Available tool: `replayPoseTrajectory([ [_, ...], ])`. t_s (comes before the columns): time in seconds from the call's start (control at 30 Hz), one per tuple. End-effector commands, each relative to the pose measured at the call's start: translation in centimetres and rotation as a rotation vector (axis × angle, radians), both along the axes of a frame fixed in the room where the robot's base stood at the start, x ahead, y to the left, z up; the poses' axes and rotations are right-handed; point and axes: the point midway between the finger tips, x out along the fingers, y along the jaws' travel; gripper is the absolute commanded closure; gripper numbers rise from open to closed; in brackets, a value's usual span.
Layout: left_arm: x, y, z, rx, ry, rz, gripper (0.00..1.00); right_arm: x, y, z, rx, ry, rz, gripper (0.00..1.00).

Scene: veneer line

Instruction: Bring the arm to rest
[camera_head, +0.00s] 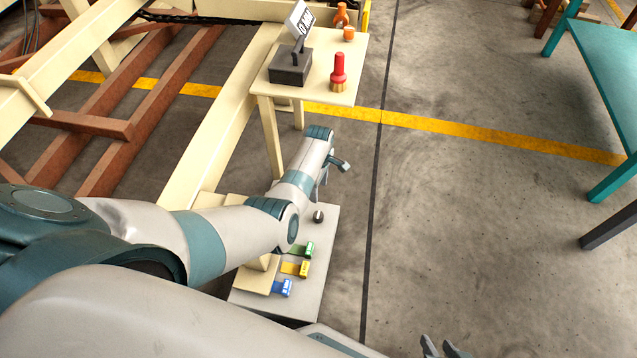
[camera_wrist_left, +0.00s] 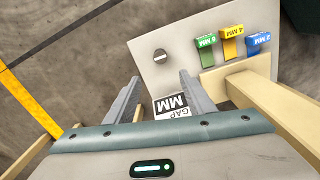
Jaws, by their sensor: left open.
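My left arm reaches in from the left in the head view and bends down over a grey panel. My left gripper (camera_head: 324,182) is above the panel's far end, partly hidden by its own wrist. In the left wrist view its two fingers (camera_wrist_left: 160,85) are apart with nothing held between them. A "GAP MM" label (camera_wrist_left: 170,106) shows beyond the fingers. My right gripper (camera_head: 442,349) shows only its fingertips at the bottom edge of the head view, apart and empty.
The grey panel (camera_head: 325,255) carries a dark slotted knob (camera_head: 318,216) and green (camera_head: 309,249), yellow (camera_head: 303,269) and blue (camera_head: 286,287) tags. Open floor lies right; a teal table (camera_head: 605,70) stands beyond.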

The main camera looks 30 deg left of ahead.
Motion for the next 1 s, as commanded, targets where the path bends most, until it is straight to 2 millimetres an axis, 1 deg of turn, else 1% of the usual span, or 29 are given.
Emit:
replayPoseTrajectory([
  [0.03, -0.1, 0.0, 0.4, 0.000, 0.001, 0.000, 0.51, -0.1, -0.2, 0.1, -0.006, 0.009, -0.001, 0.69],
  [0.13, -0.1, 0.0, 0.6, 0.000, 0.001, 0.000, 0.51, -0.2, -0.4, -0.1, -0.013, 0.019, -0.002, 0.69],
  [0.77, -0.2, 0.1, 0.5, 0.001, -0.001, -0.004, 0.51, -0.2, -0.4, -0.1, -0.012, 0.020, -0.001, 0.69],
  [0.87, -0.6, 0.4, 0.2, 0.009, -0.008, -0.027, 0.51, -0.2, -0.4, -0.1, -0.012, 0.019, -0.002, 0.69],
  [1.0, -2.0, 1.3, -0.4, 0.036, -0.032, -0.103, 0.51, -0.2, -0.4, -0.1, -0.012, 0.019, -0.002, 0.69],
])
